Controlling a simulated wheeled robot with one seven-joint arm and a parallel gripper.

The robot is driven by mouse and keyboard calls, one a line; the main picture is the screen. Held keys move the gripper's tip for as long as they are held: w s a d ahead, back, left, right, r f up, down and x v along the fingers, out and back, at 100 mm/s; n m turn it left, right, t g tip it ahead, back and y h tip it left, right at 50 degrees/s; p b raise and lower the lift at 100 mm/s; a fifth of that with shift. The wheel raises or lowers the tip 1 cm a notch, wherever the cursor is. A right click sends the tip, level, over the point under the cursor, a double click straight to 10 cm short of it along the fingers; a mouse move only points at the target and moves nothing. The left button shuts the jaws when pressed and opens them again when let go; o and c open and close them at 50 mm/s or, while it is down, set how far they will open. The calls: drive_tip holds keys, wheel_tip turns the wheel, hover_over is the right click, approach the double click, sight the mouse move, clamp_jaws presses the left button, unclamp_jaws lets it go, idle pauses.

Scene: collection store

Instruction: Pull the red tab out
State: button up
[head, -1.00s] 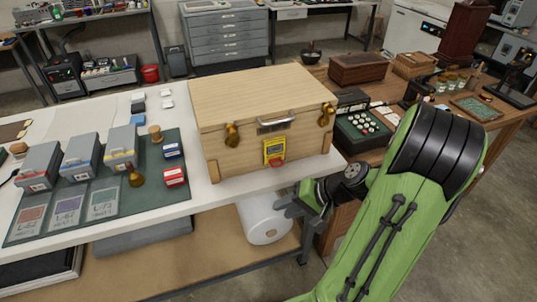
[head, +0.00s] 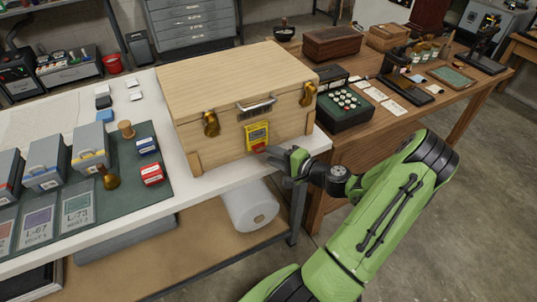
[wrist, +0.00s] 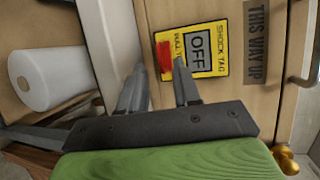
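The red tab (wrist: 165,55) sticks out of the yellow shock tag (wrist: 205,50) on the front of a pale wooden case (head: 225,150). The tag's grey window reads OFF. In the head view the red tab (head: 259,147) shows at the tag's lower edge, close to my fingertips. My gripper (wrist: 158,78) is open and empty, its two fingers apart in front of the case. In the wrist view the tab lies between the fingertips, nearer the right finger. I cannot tell whether that finger touches it.
The case stands on a white bench top (head: 215,183) with brass latches (head: 211,123) and a metal handle (head: 256,104). A white roll (head: 249,205) lies on the shelf below. Small boxes stand on a green mat (head: 135,195) at left. A wooden table (head: 440,115) is at right.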

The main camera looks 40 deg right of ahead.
drive_tip(key=x, duration=0.2)
drive_tip(key=shift+w, duration=0.35)
clamp_jaws()
drive_tip(key=shift+s, duration=0.1)
idle(1.0)
